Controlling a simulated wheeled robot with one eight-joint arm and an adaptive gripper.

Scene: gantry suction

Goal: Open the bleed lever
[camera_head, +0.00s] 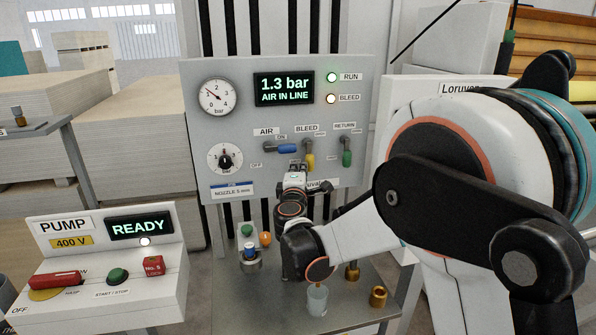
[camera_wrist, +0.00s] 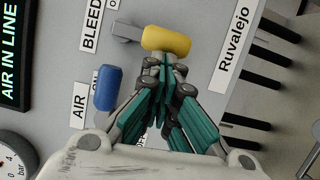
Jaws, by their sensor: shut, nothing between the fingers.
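The bleed lever has a yellow handle (camera_head: 310,162) that hangs down from its pivot under the BLEED label on the grey panel. In the wrist view the yellow handle (camera_wrist: 167,40) lies just beyond my fingertips. My gripper (camera_wrist: 171,66) is shut and empty, its tips right at the handle's near side; I cannot tell whether they touch it. In the head view my gripper (camera_head: 296,172) is in front of the panel, just below and left of the yellow handle. The panel display (camera_head: 284,88) reads 1.3 bar, AIR IN LINE.
The blue AIR lever (camera_head: 287,148) points sideways, close left of the bleed lever. The green RETURN lever (camera_head: 347,158) hangs down to the right. The RUN lamp glows green; the BLEED lamp (camera_head: 331,99) glows whitish. A pump box (camera_head: 110,285) reading READY stands front left.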

